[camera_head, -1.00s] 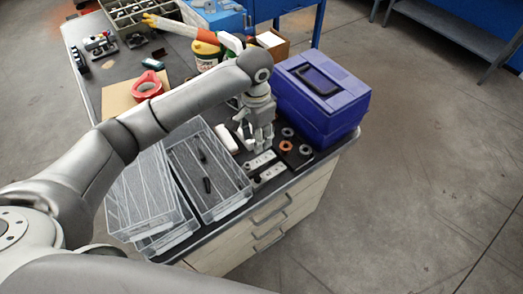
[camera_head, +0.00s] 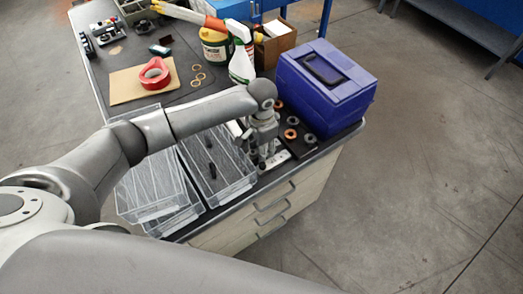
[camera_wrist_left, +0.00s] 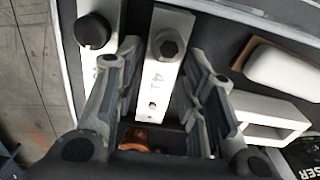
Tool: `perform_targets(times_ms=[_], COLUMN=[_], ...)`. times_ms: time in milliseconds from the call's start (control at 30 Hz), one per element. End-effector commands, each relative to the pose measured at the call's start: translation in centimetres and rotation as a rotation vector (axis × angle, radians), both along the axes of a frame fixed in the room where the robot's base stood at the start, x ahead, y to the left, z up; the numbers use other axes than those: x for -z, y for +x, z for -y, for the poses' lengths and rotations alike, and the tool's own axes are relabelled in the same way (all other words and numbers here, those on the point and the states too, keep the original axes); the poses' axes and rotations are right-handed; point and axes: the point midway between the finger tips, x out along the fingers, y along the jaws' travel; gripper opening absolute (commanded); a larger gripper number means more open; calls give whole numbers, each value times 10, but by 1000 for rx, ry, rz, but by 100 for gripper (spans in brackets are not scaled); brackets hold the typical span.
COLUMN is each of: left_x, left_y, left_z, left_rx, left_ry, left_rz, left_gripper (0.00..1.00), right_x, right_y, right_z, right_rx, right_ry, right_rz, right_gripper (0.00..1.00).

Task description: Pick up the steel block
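My left gripper (camera_head: 262,152) points down at the bench's near edge. There is a gap at the sides of the block. A second similar block (camera_wrist_left: 92,62) with a black knob lies to the left, outside the fingers. In the head view a block (camera_head: 279,158) shows beside the gripper, partly hidden by it. My right gripper is not in view.
A blue case (camera_head: 325,85) stands right of the gripper, near several rings (camera_head: 291,134). A spray bottle (camera_head: 241,62) and red tape roll (camera_head: 154,74) stand farther back. A white rounded object (camera_wrist_left: 285,70) lies right of the fingers.

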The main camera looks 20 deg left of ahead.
Motion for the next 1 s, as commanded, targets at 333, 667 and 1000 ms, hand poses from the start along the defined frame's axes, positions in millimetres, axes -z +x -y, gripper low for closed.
perform_targets(times_ms=[333,667,1000], left_x=[-1,-2,-42], left_y=[0,1,2], left_z=[0,0,0], left_rx=[0,0,0], left_ry=[0,0,-2], left_rz=[0,2,6], left_gripper=[3,0,0], right_x=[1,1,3], right_y=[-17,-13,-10], right_z=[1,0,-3], right_rx=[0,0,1], right_ry=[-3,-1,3], right_rz=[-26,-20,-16], right_gripper=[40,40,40])
